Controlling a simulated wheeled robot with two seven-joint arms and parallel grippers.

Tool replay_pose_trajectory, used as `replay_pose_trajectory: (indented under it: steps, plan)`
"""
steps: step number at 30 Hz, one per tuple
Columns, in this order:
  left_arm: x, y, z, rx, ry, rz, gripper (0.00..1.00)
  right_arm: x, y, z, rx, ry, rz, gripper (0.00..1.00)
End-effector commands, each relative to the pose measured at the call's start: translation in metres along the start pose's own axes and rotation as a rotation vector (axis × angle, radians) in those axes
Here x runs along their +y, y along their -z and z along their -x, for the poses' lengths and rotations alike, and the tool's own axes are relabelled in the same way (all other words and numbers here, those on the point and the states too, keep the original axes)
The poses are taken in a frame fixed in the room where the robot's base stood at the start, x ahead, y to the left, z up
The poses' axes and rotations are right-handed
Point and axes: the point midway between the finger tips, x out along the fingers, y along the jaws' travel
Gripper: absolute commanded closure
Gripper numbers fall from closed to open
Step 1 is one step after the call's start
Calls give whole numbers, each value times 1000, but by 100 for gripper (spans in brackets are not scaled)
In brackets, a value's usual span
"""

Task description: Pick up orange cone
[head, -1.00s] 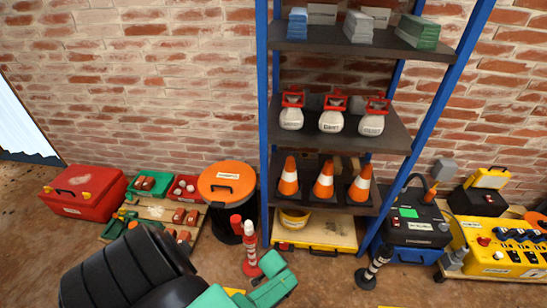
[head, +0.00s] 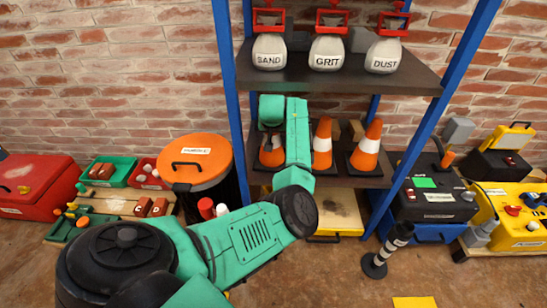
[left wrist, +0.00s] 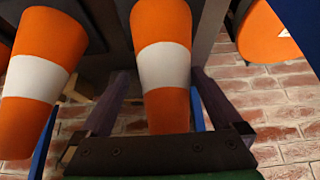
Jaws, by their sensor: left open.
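Three orange cones with white bands stand in a row on a shelf. The left cone (head: 272,152) is partly hidden behind my left arm; the middle cone (head: 322,143) and right cone (head: 367,146) show beside it. My left gripper (head: 297,135) is at the left cone, its fingers hidden in the head view. The left wrist view looks upside down. There the left cone (left wrist: 165,65) sits between the two open fingers of my left gripper (left wrist: 160,88), and I cannot tell if they touch it. A neighbouring cone (left wrist: 40,65) is outside the fingers. My right gripper is out of view.
Blue shelf posts (head: 226,90) flank the cones. The shelf above (head: 335,72) holds sacks marked SAND, GRIT and DUST. An orange-lidded bin (head: 195,160) stands left of the rack. A black-and-white post (head: 387,250) stands on the floor at front right.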

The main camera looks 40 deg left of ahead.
Motion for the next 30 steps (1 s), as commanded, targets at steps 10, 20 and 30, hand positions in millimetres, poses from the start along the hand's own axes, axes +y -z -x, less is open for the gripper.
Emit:
replay_pose_trajectory:
  steps: [10, 20, 30]
  plan:
    - [0, 0, -9, 1, -1, 1, 15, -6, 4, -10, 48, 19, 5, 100]
    - [0, 1, -8, 4, 0, 0, 100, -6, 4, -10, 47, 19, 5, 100]
    - [-1, 2, -6, 3, 1, 0, 100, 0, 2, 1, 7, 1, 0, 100]
